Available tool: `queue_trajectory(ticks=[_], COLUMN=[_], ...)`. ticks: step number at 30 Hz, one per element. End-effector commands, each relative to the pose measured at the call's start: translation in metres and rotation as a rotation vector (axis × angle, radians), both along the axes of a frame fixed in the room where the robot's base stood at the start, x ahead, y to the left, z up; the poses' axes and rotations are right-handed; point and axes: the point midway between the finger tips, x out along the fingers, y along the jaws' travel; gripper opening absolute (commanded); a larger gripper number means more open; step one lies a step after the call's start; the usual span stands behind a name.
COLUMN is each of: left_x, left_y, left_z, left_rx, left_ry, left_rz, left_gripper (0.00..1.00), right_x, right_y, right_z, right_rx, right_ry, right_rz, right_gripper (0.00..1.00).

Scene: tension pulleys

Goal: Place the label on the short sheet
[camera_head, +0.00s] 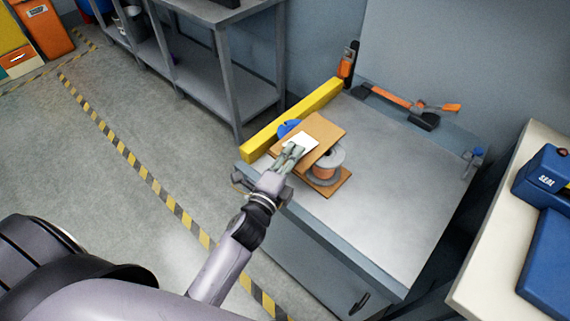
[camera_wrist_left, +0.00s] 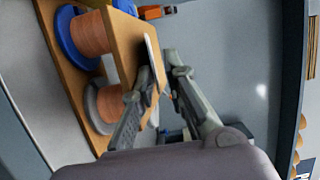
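The white label (camera_head: 300,141) is over the upper brown sheet (camera_head: 323,128) in the head view. In the left wrist view the label (camera_wrist_left: 152,58) shows nearly edge-on, close to the face of the brown sheet (camera_wrist_left: 127,40); whether they touch is unclear. My left gripper (camera_head: 290,155) is at the label's near edge. In the left wrist view its fingers (camera_wrist_left: 158,68) stand apart, with the label's edge between them and a gap to the right finger. The sheet rests tilted on spools. My right gripper is not in view.
A copper-wound spool (camera_head: 326,165) stands on a lower brown board (camera_head: 334,186), with a blue spool (camera_head: 288,127) behind. A yellow bar (camera_head: 292,120) runs along the table's left edge. The grey table (camera_head: 400,190) is clear to the right; an orange-handled tool (camera_head: 400,105) lies behind.

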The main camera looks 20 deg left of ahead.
Motion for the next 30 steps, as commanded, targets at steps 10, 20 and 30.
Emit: queue_trajectory(ticks=[10, 20, 30], left_x=[-0.051, -0.107, -0.120], left_y=[0.003, 0.007, 0.008], left_z=[0.006, 0.008, 0.011], left_rx=[-0.002, -0.001, 0.000], left_ry=[0.004, 0.001, -0.001], left_rz=[0.000, 0.000, 0.000], left_gripper=[0.13, 0.13, 0.13], right_x=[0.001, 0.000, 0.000], right_y=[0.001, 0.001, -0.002], right_z=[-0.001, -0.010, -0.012], right_rx=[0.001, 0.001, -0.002], right_ry=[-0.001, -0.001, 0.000], right_rz=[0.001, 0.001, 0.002], right_gripper=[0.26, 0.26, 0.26])
